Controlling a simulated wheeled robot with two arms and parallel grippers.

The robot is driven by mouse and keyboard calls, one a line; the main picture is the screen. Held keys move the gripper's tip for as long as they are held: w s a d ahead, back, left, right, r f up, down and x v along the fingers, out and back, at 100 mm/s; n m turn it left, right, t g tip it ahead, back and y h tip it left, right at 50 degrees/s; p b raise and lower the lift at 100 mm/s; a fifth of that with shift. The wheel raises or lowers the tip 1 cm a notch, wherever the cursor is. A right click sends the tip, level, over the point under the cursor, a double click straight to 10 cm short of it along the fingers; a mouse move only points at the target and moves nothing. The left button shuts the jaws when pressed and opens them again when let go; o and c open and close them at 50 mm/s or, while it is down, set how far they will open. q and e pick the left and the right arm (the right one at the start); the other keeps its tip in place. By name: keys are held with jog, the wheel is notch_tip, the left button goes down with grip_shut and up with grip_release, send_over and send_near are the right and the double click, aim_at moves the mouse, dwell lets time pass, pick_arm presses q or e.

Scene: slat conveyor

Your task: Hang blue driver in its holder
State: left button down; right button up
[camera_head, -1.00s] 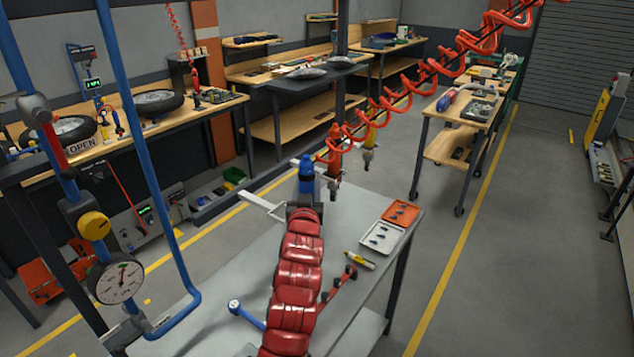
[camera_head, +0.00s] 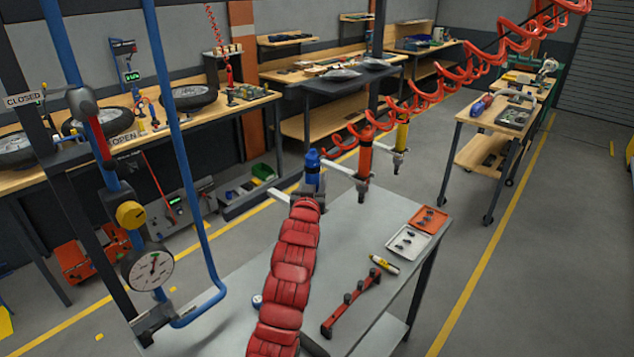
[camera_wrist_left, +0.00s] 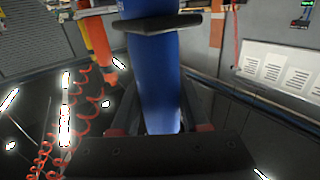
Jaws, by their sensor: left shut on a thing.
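The blue driver (camera_head: 312,170) stands upright in the head view, at the far end of my red left arm. My left gripper (camera_head: 307,193) is shut around its lower body. In the left wrist view the blue driver (camera_wrist_left: 158,80) fills the middle, between the fingers of my left gripper (camera_wrist_left: 160,128). White holder bars (camera_head: 279,196) show beside and behind the gripper; I cannot tell whether the driver touches them. An orange driver (camera_head: 365,155) and a yellow driver (camera_head: 401,137) hang to the right. The blue driver's lower end is hidden. My right gripper is not in view.
A red coiled hose (camera_head: 440,92) crosses above. A blue pipe frame with a gauge (camera_head: 147,269) stands left.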

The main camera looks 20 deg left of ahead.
pick_arm(q)
jog(key=shift+s+d+r+b, duration=0.1)
jog(key=shift+d+b, duration=0.05)
jog(key=shift+b, duration=0.35)
dwell(0.6)
jog(key=shift+f+b, duration=0.7)
jog(key=shift+b, duration=0.3)
dwell(1.1)
jog(key=shift+c, duration=1.6)
grip_release()
jog(key=shift+s+d+f, duration=0.1)
jog(key=shift+s+f, duration=0.05)
jog(key=shift+s, duration=0.35)
jog(key=p+v, duration=0.5)
jog(key=v, duration=1.1)
jog(key=shift+s+p, duration=0.25)
jog(key=shift+p, duration=0.15)
